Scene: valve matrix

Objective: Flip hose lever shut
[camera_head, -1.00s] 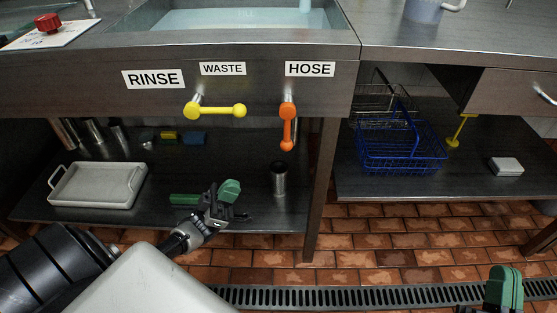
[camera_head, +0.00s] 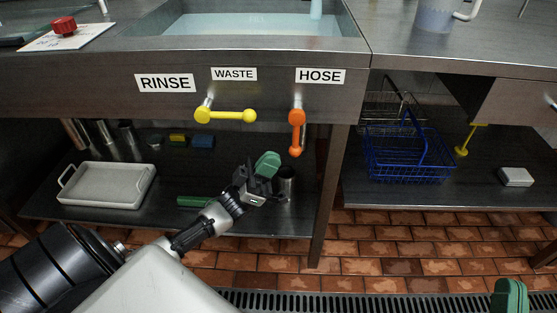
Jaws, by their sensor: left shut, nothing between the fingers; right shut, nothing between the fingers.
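The orange hose lever (camera_head: 297,134) is below the HOSE label (camera_head: 320,76) on the sink's front panel. It hangs down, its handle pointing at the floor. The yellow waste lever (camera_head: 226,116) to its left lies horizontal, pointing right. My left gripper (camera_head: 270,178) is shut and empty, below and a little left of the orange lever, apart from it. My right gripper (camera_head: 509,296) is at the bottom right corner, mostly cut off by the frame edge, far from the levers.
A blue wire basket (camera_head: 408,178) sits on the right shelf.

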